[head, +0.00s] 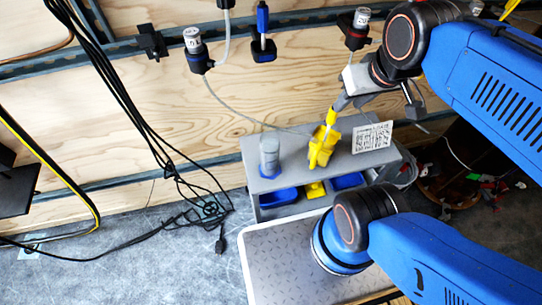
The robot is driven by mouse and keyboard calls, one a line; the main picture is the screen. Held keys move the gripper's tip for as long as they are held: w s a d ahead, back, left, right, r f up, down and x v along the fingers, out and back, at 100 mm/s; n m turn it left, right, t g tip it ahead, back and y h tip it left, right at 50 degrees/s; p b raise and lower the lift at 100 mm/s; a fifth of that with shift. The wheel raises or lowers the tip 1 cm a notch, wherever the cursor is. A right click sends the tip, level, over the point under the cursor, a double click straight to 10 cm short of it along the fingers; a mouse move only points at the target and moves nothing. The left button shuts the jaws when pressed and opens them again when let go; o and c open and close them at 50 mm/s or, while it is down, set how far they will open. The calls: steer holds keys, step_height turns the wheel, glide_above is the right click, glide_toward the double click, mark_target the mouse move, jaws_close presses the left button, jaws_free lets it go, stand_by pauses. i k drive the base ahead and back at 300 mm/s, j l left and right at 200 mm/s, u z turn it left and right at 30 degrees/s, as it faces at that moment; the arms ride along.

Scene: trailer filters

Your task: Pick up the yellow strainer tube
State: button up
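A yellow piece (322,148), which looks like the yellow strainer tube with perhaps a yellow holder, stands on the grey shelf top (290,180). Its parts merge in this view, so I cannot tell them apart. My gripper (334,114) reaches down from the upper right, with its tip right at the top of the yellow piece. Its fingers are small and overlap the yellow, so I cannot tell whether they are open or shut, or touching it.
A grey translucent cylinder on a blue base (268,156) stands left of the yellow piece. A white printed card (372,137) is to the right. Blue bins (278,197) sit below the shelf top. Black cables (140,130) hang at the left. Filter units (196,50) are on the wooden wall.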

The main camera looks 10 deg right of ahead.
mark_target(327, 134)
steer(key=l+u, duration=0.15)
steer(key=l, duration=0.25)
steer(key=k+l+u, duration=0.1)
steer(key=l, duration=0.3)
steer(key=k+l+u, duration=0.15)
steer(key=l, duration=0.2)
steer(key=k+l+u, duration=0.1)
steer(key=l, duration=0.3)
steer(key=k+u, duration=0.35)
steer(key=k, duration=0.35)
steer(key=k+j+u, duration=0.3)
steer(key=k+j, duration=0.2)
steer(key=j, duration=0.1)
